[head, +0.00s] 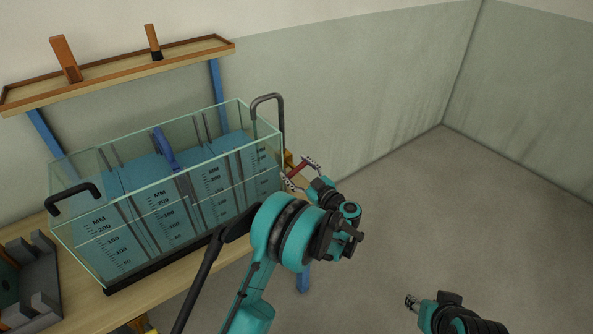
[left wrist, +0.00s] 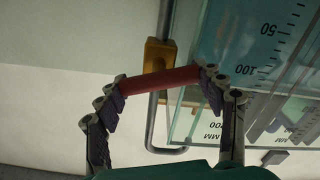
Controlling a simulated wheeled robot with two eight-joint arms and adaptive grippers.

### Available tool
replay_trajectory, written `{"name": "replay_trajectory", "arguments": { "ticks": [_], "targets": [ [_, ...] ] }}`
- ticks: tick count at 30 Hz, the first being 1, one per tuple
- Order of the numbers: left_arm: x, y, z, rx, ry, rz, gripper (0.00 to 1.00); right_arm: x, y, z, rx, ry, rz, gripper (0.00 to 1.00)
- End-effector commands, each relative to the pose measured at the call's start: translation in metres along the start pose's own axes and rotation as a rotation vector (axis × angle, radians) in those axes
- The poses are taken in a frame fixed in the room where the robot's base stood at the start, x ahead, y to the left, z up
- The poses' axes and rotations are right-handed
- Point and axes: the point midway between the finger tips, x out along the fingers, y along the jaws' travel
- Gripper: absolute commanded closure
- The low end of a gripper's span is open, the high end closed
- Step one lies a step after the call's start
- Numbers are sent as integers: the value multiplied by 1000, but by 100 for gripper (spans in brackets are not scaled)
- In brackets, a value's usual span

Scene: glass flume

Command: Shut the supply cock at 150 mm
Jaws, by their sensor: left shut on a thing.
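The glass flume (head: 150,215) stands on the bench, with blue water and several black MM scales. In the left wrist view its end (left wrist: 250,45) appears upside down; the blue reaches a little past the 100 mark, but I cannot read the exact level. The supply cock has a brass body (left wrist: 158,55) on a grey pipe (left wrist: 152,118) outside the flume's right end. Its red handle (left wrist: 165,80) lies across the pipe. My left gripper (head: 301,172) is shut on this handle, a finger at each end. My right gripper (head: 411,303) is low at right, away from the flume; its jaws are too small to judge.
A blue gate-like piece (head: 165,150) stands inside the flume. A wooden shelf (head: 120,72) with two upright items hangs behind. A grey rack (head: 38,285) sits on the bench (head: 130,305) at left. The floor (head: 430,200) at right is clear.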

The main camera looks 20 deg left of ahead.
Motion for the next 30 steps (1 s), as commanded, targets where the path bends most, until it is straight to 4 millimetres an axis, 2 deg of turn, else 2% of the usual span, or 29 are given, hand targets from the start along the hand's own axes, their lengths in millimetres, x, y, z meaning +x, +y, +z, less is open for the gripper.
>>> {"name": "replay_trajectory", "arguments": {
  "ticks": [3,4,6,16,19,23,30],
  "targets": [
    [0,0,0,1,0,0,61,0,0,0,0,0,0,60],
    [0,0,0,2,0,0,29,0,0,0,0,0,0,60],
    [0,0,0,2,0,0,11,0,0,0,0,0,0,60],
    [0,0,0,3,0,0,10,0,0,0,0,0,0,60],
    [-7,1,0,3,-1,2,10,0,0,0,0,0,0,60],
    [-27,1,0,3,-1,4,10,0,0,0,0,0,0,60],
    [-81,1,0,3,-1,4,10,0,0,0,0,0,0,60]
  ]
}}
